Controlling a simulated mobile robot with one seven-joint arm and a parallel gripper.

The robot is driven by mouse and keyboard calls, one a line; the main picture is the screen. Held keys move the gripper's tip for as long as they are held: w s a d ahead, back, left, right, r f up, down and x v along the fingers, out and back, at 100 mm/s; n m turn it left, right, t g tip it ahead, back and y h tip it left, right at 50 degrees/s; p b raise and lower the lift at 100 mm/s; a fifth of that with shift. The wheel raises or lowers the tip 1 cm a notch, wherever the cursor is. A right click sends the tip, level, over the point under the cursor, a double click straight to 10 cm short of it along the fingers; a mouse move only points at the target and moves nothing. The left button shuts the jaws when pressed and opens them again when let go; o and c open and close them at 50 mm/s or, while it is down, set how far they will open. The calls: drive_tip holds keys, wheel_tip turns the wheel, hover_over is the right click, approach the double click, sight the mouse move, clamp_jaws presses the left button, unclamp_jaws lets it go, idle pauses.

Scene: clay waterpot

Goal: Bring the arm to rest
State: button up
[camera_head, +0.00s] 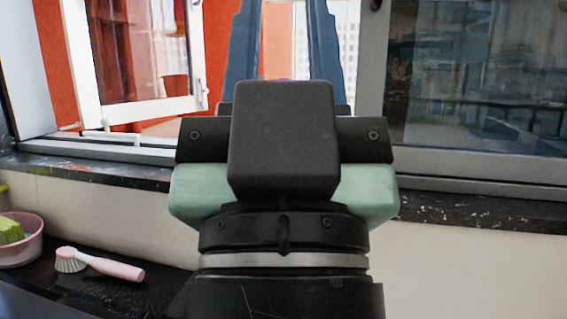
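My gripper (285,22) is in the middle of the head view, seen from behind and pointing up and away toward the window. Its two blue fingers stand well apart with the window and a building showing between them, so it is open and I see nothing held. The tips run up to the top edge of the picture. My black and green wrist covers the middle of the sill. No clay waterpot is clearly in view; the wrist hides part of the scene.
A window pane (140,60) stands swung open at left; a dark pane (475,75) is at right. A dark stone sill (110,175) runs below. A pink basin (22,243) with a green sponge (10,231) and a pink-handled brush (100,264) sit on the black counter at lower left.

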wheel_tip(320, 180, up, 34)
drive_tip(key=p, duration=3.1)
drive_tip(key=shift+r+p, duration=0.15)
drive_tip(key=shift+p, duration=0.25)
